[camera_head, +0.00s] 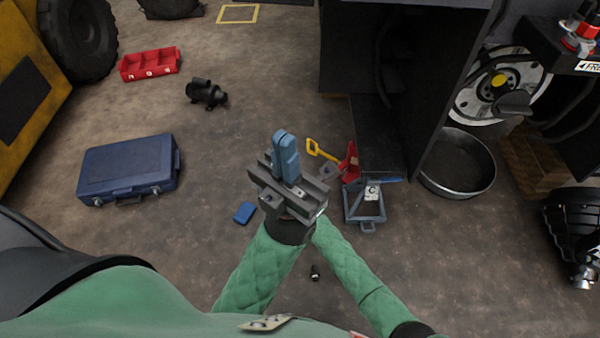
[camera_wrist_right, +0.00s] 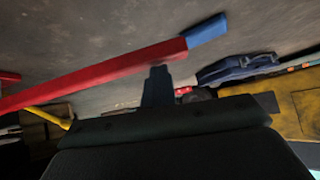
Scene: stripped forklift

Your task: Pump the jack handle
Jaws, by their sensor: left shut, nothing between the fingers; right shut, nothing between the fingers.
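The jack (camera_head: 365,207) is a small grey frame on the floor beside the dark forklift, with a red part (camera_head: 350,160) at its back left. In the right wrist view the jack handle (camera_wrist_right: 100,76) is a long red bar with a blue end (camera_wrist_right: 207,30). In the head view the blue end (camera_head: 244,212) shows left of my gripper, and most of the bar is hidden behind it. My left gripper (camera_head: 286,150) is shut and empty, above the handle's line. My right gripper (camera_wrist_right: 157,75) is shut, its tip close against the red bar; contact is unclear.
The forklift body (camera_head: 440,90) rises at the right, with a round metal pan (camera_head: 457,165) beside it. A yellow-handled item (camera_head: 318,150) lies near the jack. A blue case (camera_head: 128,168), black motor (camera_head: 205,94) and red tray (camera_head: 150,64) lie left. Floor between them is clear.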

